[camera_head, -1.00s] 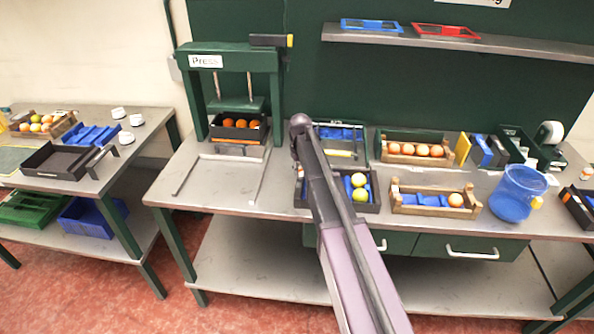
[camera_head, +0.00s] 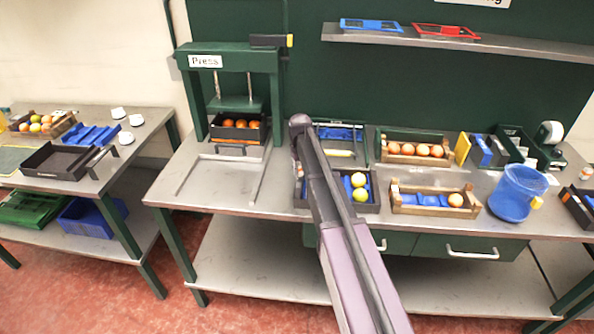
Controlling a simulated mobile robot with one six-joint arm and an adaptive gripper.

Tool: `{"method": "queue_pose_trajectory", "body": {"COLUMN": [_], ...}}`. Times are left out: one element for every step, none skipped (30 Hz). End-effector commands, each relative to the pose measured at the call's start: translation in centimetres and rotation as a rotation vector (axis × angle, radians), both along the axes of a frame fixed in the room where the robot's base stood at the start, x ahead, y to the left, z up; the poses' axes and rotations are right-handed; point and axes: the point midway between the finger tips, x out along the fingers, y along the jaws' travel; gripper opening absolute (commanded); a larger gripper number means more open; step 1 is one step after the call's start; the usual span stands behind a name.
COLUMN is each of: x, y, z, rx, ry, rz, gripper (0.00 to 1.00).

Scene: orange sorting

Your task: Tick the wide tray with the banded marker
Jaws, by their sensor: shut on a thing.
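My arm (camera_head: 345,235) rises from the bottom edge to a rounded joint in front of the bench. My gripper is not visible; the arm hides it or it is out of sight. A yellow rod (camera_head: 341,153) lies at the dark green tray (camera_head: 364,160) with blue inserts; I cannot tell whether it is the banded marker. A wide wooden crate (camera_head: 395,159) with several oranges stands at the back. A black tray (camera_head: 216,134) with oranges sits under the press. I cannot tell which one is the wide tray.
A black tray (camera_head: 374,207) with yellow-green fruit is partly behind my arm. A wooden crate (camera_head: 420,211) and a blue jug (camera_head: 514,195) stand to the right. The press (camera_head: 232,60) rises at left. The bench front below it is clear.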

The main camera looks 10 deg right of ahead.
Motion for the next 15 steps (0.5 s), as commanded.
{"method": "queue_pose_trajectory", "body": {"x": [0.21, 0.26, 0.31, 0.36, 0.41, 0.46, 0.51, 0.55, 0.6, 0.66, 0.69, 0.76, 0.79, 0.83, 0.89], "y": [-0.06, -0.06, -0.08, -0.09, -0.1, -0.12, -0.13, -0.14, -0.15, -0.17, -0.17, -0.19, -0.2, -0.21, -0.22], "z": [-0.01, -0.01, 0.0, 0.0, 0.0, 0.01, 0.01, 0.02, 0.02, 0.02, 0.03, 0.03, 0.04, 0.04, 0.05], "rx": [-0.001, -0.001, -0.001, -0.001, -0.001, -0.001, -0.001, 0.0, 0.0, 0.0, 0.0, 0.0, 0.0, 0.0, 0.0], "ry": [-0.002, -0.002, -0.002, -0.002, -0.002, -0.002, -0.002, -0.003, -0.003, -0.003, -0.003, -0.003, -0.003, -0.003, -0.003], "rz": [0.0, 0.0, 0.0, 0.0, 0.0, 0.0, 0.0, 0.0, 0.0, 0.0, 0.0, 0.0, 0.0, 0.0, 0.0], "gripper": [0.0, 0.0, 0.0, 0.0, 0.0, 0.0, 0.0, 0.0, 0.0, 0.0, 0.0, 0.0, 0.0, 0.0, 0.0]}}
